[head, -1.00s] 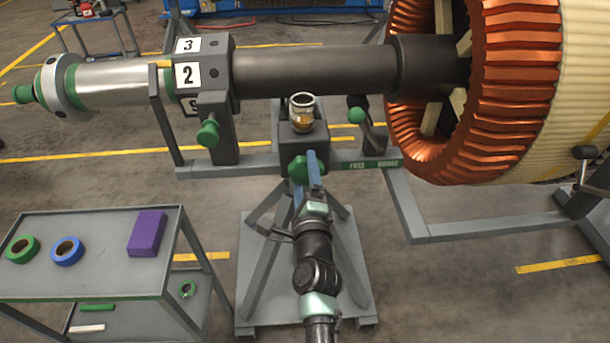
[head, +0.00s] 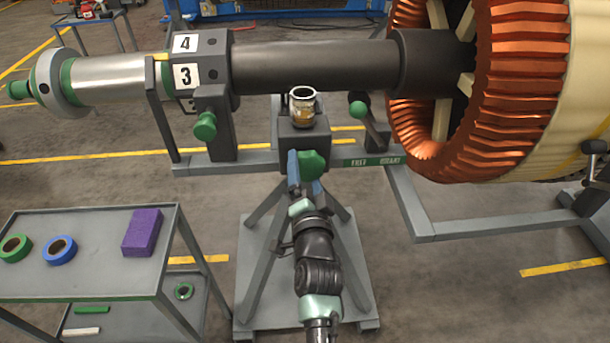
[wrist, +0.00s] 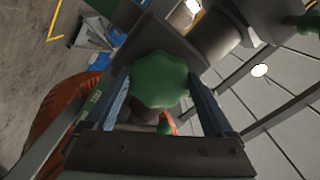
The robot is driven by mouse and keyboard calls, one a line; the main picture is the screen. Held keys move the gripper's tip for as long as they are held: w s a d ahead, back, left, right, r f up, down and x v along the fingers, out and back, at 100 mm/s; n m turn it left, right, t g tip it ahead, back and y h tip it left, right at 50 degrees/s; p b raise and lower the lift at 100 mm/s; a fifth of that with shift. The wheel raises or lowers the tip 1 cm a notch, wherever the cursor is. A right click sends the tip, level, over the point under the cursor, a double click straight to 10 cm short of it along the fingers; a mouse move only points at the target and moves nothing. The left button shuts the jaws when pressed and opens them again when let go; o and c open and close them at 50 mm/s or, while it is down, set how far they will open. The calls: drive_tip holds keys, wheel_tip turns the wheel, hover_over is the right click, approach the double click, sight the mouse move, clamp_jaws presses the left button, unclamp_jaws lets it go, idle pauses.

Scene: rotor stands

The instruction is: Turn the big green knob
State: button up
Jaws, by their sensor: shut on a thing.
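The big green knob (head: 313,163) is on the front of the grey block of the stand, below a small glass jar with amber liquid. It is lobed and also shows in the wrist view (wrist: 160,78). My gripper (wrist: 160,95) is shut on the knob, with one blue finger on each side of it. In the head view my gripper (head: 304,175) reaches up to the knob from below, and the knob partly hides the right finger. The numbered collar (head: 201,62) on the shaft shows 4 above 3.
A smaller green knob (head: 205,126) is under the collar. A green-tipped lever (head: 359,109) is right of the jar (head: 302,106). The copper-wound ring (head: 507,90) fills the right. A grey cart (head: 85,280) with tape rolls and a purple box stands left.

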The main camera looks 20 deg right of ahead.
drive_tip(key=n+b, duration=0.1)
drive_tip(key=n, duration=0.1)
drive_tip(key=n+b, duration=0.1)
drive_tip(key=n, duration=0.1)
drive_tip(key=n+b, duration=0.1)
drive_tip(key=n, duration=0.1)
drive_tip(key=shift+d+f+n, duration=0.1)
drive_tip(key=shift+f+n, duration=0.2)
drive_tip(key=n+b, duration=0.2)
drive_tip(key=n, duration=0.1)
drive_tip(key=shift+d, duration=0.1)
drive_tip(key=shift+r+n+b, duration=0.15)
drive_tip(key=shift+n+b, duration=0.35)
drive_tip(key=shift+n, duration=1.2)
drive_tip(key=o, duration=1.1)
drive_tip(key=shift+s, duration=0.1)
